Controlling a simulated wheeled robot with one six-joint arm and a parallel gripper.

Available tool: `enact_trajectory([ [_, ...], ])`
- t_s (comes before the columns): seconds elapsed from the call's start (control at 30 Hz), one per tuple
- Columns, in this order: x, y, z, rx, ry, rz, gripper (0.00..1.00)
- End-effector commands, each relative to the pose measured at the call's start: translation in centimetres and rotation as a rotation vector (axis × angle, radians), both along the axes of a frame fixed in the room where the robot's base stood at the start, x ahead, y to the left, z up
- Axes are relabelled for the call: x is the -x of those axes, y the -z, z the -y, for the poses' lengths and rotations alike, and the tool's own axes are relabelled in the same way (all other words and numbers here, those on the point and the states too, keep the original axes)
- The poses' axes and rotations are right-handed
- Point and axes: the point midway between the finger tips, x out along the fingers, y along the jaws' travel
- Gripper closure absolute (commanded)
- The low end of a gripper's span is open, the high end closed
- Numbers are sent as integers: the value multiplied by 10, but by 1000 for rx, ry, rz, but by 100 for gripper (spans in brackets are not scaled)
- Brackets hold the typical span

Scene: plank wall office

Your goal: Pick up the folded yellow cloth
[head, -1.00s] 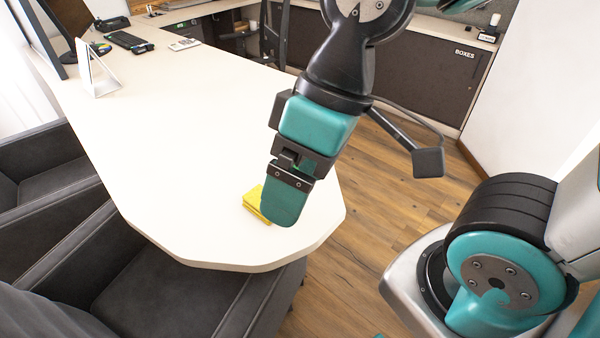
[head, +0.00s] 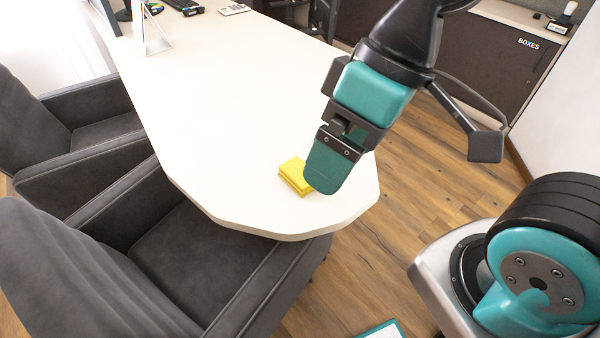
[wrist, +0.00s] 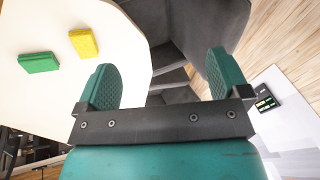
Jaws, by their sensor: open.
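The folded yellow cloth (head: 295,176) lies flat near the rounded end of the white table (head: 235,110). In the wrist view the yellow cloth (wrist: 84,43) is at the upper left, outside the space between the fingers. My gripper (head: 326,172) hangs at the table end and covers the cloth's right edge in the head view. In the wrist view my gripper (wrist: 163,78) shows two teal fingers spread wide with nothing between them. A folded green cloth or pad (wrist: 38,62) lies near the yellow one; I cannot make it out in the head view.
Grey armchairs (head: 175,255) stand close along the table's left side. A white stand (head: 152,38) and a keyboard (head: 183,6) are at the far end. The middle of the table is clear. Wooden floor (head: 440,150) is open to the right.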

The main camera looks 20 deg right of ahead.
Motion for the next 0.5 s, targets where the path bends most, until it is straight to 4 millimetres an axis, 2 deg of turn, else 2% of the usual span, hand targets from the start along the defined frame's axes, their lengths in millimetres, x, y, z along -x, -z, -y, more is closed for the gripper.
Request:
enact_trajectory([
  [0.27,0,0,0,0,0,0,6],
  [0.3,0,0,0,0,0,0,1],
  [0.37,-3,0,0,2,3,-1,1],
  [0.47,-21,3,0,21,26,-8,1],
  [0.5,-34,5,0,35,42,-13,1],
])
